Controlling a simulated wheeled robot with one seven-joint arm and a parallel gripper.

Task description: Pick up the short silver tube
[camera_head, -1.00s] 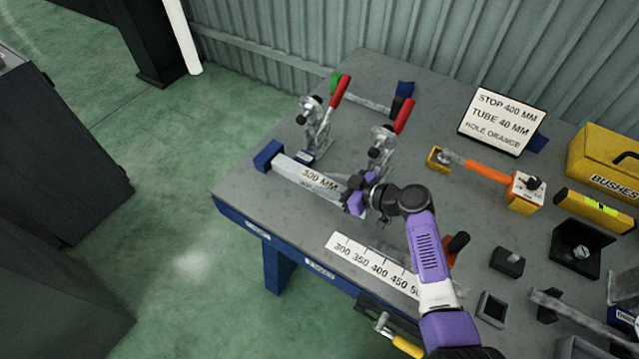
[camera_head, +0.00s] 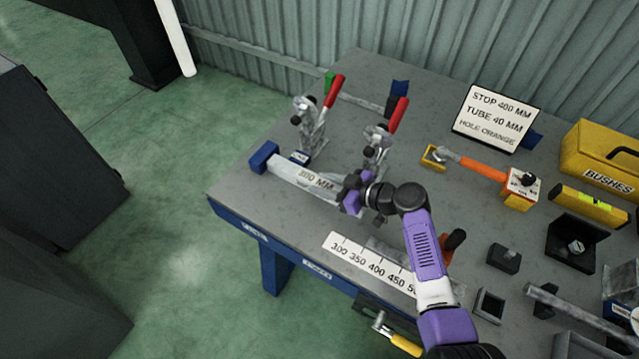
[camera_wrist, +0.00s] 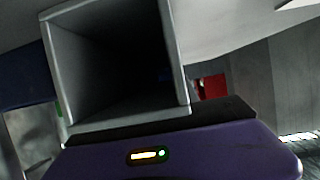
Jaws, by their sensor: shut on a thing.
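The short silver tube (camera_head: 297,176) is a square hollow bar with a 300 MM label, lying along the front left of the workbench. Its left end is close to a blue stop block (camera_head: 264,156); I cannot tell whether they touch. My gripper (camera_head: 352,190) is shut on the tube's right end. In the wrist view the tube's open square end (camera_wrist: 118,65) fills the upper left, above a dark pad on my purple finger. I cannot tell whether the tube is clear of the bench.
Two red-handled toggle clamps (camera_head: 312,125) (camera_head: 378,145) stand just behind the tube. A printed scale (camera_head: 370,262) lies in front. A sign (camera_head: 495,118), an orange-handled tool (camera_head: 480,168), a yellow toolbox (camera_head: 604,160) and black blocks (camera_head: 504,258) occupy the right side.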

